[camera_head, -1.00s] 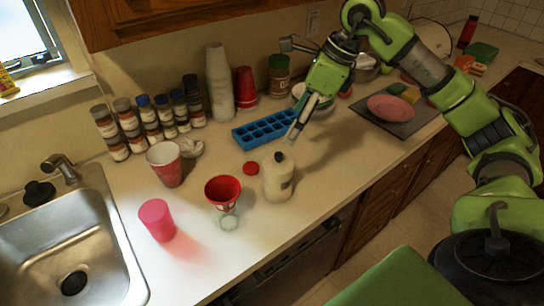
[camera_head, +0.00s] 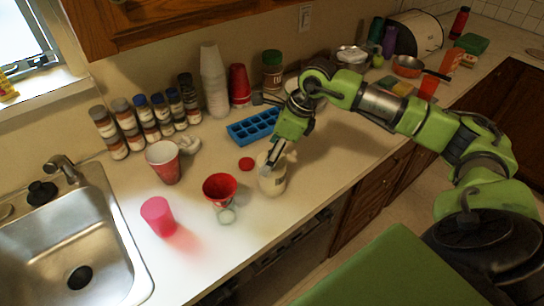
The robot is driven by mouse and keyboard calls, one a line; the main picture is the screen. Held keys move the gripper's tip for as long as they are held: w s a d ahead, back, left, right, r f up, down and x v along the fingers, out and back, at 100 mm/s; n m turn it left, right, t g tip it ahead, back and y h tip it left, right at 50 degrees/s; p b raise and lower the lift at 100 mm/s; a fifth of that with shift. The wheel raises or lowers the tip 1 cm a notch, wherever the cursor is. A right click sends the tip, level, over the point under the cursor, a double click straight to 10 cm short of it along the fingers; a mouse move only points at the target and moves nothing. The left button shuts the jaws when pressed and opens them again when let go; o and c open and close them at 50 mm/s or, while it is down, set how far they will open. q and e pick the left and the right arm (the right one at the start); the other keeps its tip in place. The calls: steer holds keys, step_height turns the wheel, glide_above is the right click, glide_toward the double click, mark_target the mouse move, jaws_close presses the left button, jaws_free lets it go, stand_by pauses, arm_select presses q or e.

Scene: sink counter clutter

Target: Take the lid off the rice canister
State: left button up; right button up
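A cream canister (camera_head: 273,184) with a dark mark on its side stands on the counter near the front edge; it looks like the rice canister, but I cannot read a label. My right gripper (camera_head: 270,165) is right at its top, pointing down, with the fingers overlapping the lid area. The lid's dark knob is hidden behind the fingers. I cannot tell whether the fingers are closed on it or how far apart they are. My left gripper is not in view.
A red cup on a clear glass (camera_head: 220,188), a pink cup (camera_head: 158,216) and a small red cap (camera_head: 246,164) are close by on the left. A blue ice tray (camera_head: 253,126) lies behind. The sink (camera_head: 70,245) is at far left.

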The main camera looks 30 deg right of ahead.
steer(key=c, duration=1)
